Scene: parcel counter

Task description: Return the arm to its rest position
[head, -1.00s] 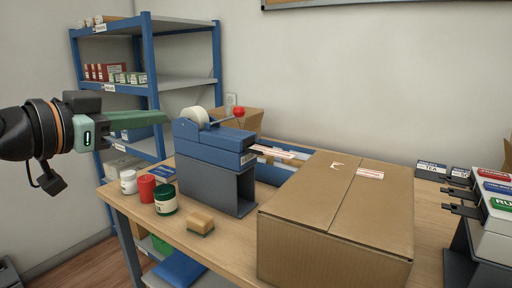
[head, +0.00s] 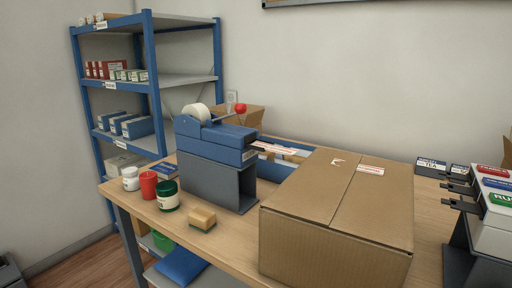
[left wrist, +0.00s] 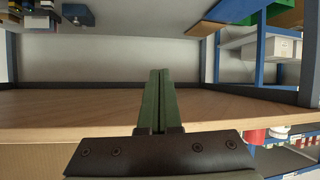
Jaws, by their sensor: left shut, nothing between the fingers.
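My left gripper (left wrist: 158,75) shows only in the left wrist view. Its two green fingers are closed against each other with nothing between them. The wooden table edge (left wrist: 60,125) lies beyond the dark gripper body in that view. My left arm is out of the head view, and my right gripper shows in neither view.
In the head view a large cardboard box (head: 325,240) stands on the wooden table (head: 232,235). A blue tape dispenser (head: 215,140) on a grey stand, jars (head: 167,196) and a sponge (head: 202,218) are to its left. Blue shelves (head: 150,80) stand behind.

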